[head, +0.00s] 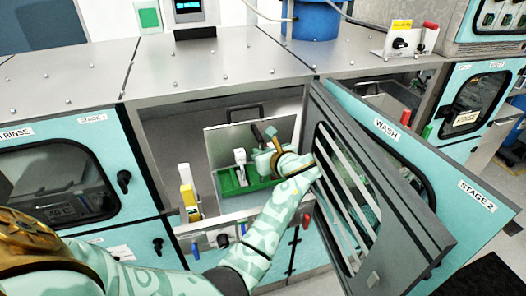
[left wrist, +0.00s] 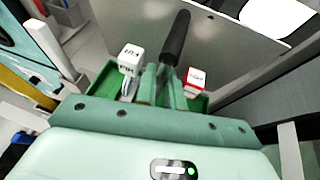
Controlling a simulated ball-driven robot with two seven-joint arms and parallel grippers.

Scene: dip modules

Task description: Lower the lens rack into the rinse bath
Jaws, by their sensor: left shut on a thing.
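My left gripper (head: 270,160) reaches into an open chamber from the front. In the left wrist view its two green fingers (left wrist: 162,85) are shut on the rack's upright black handle (left wrist: 175,40). The lens rack is a green tray (head: 238,185); it also shows in the left wrist view (left wrist: 100,80), partly hidden by my gripper. A white block (head: 240,158) stands at the rack; a red-topped white block (left wrist: 195,80) shows on the other side. I cannot tell whether the rack touches the chamber floor. My right gripper is out of view.
A grey door panel (head: 428,232) stands open close right of my arm. Behind it a teal door labelled WASH, STAGE 2 (head: 410,150) juts out. A RINSE label (head: 15,132) is on the left module; another RINSE card (head: 466,118) hangs far right. A yellow-and-white lever (head: 188,190) stands left of the rack.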

